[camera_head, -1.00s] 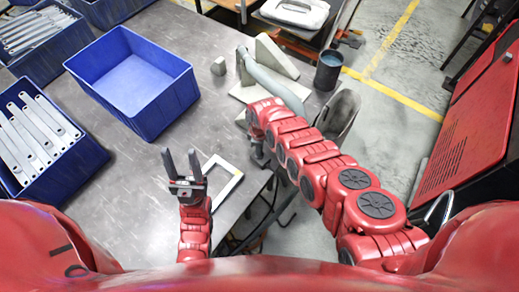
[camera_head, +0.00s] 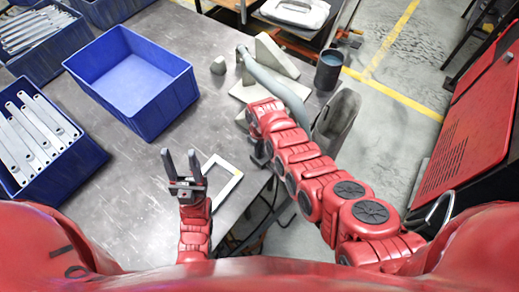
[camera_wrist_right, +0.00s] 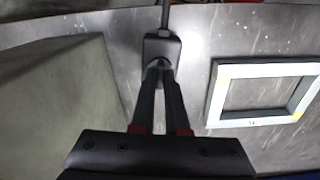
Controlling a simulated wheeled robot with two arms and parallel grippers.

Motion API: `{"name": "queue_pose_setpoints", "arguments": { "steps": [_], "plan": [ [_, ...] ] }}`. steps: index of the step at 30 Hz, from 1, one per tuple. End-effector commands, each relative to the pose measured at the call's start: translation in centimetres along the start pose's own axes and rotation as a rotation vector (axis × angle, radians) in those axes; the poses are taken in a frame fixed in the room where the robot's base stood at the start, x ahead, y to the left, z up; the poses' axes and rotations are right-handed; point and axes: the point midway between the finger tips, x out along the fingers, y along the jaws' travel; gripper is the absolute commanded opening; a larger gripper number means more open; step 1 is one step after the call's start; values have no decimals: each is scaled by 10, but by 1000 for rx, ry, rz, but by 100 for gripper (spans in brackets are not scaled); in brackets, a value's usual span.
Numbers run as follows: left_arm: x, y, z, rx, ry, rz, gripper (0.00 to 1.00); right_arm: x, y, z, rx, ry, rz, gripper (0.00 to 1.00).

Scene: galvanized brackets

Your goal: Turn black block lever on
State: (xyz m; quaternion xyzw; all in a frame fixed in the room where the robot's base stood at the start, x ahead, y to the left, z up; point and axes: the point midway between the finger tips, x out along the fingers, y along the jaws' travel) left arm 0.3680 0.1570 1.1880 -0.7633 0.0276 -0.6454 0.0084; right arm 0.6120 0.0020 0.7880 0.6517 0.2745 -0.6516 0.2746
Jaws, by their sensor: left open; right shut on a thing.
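The black block (camera_wrist_right: 162,47) shows at the top centre of the right wrist view, with a thin rod lever (camera_wrist_right: 165,15) rising from it to the frame's top edge. My right gripper (camera_wrist_right: 160,70) is shut on the block's near end, its fingers close together. In the head view the right gripper (camera_head: 258,152) is a dark shape mostly hidden below my red wrist, and the block cannot be made out there. My left gripper (camera_head: 182,163) is open and empty above the grey table (camera_head: 120,190), left of the white frame.
A white rectangular frame (camera_head: 229,184) lies near the table's edge; it also shows in the right wrist view (camera_wrist_right: 215,95). A blue bin (camera_head: 150,115) stands empty. Another blue bin (camera_head: 88,160) holds metal brackets (camera_head: 35,140). A grey fixture (camera_head: 275,55) and dark cup (camera_head: 328,72) stand at the back.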

Motion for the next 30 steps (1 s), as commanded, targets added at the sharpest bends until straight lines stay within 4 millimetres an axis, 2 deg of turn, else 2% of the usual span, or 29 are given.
{"name": "queue_pose_setpoints", "arguments": {
  "steps": [13, 14, 18, 30],
  "plan": [
    [0, 0, 0, 0, 0, 0, 50, 0, -1, 1, 13, -2, -1, 0],
    [0, 0, 0, 0, 0, 0, 50, 0, -1, 1, 13, -2, -1, 16],
    [0, 0, 0, 0, 0, 0, 50, 0, -1, 0, 12, -2, -1, 41],
    [-1, 0, 0, 0, 0, 0, 50, -2, 0, 0, 12, 1, 0, 42]
  ]
}}
